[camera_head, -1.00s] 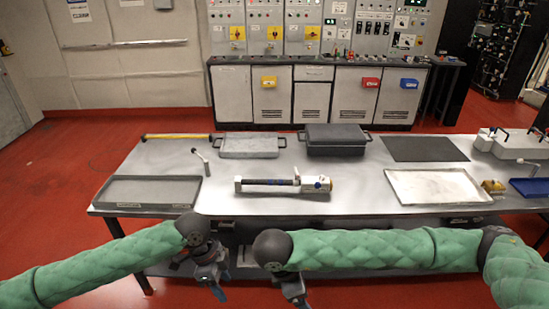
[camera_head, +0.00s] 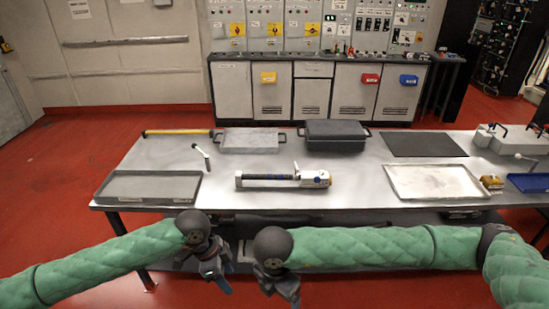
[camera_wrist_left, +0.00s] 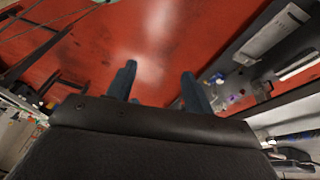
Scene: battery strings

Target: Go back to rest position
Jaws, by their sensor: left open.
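My left gripper (camera_head: 216,275) hangs in front of the table's front edge, pointing down. In the left wrist view its two dark fingers (camera_wrist_left: 158,88) stand apart with only red floor between them, so it is open and empty. My right gripper (camera_head: 283,292) hangs just right of it, also in front of the table; its fingers are too small and dark to tell whether they are open. Both green-sleeved arms are mine and stay clear of the tabletop.
The metal table (camera_head: 345,195) carries a dark empty tray (camera_head: 150,186), a white and black tool (camera_head: 283,179), a grey lidded tray (camera_head: 250,141), a dark case (camera_head: 334,136), a black mat (camera_head: 424,146) and a white tray (camera_head: 435,181). Red floor (camera_head: 50,200) is free at left.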

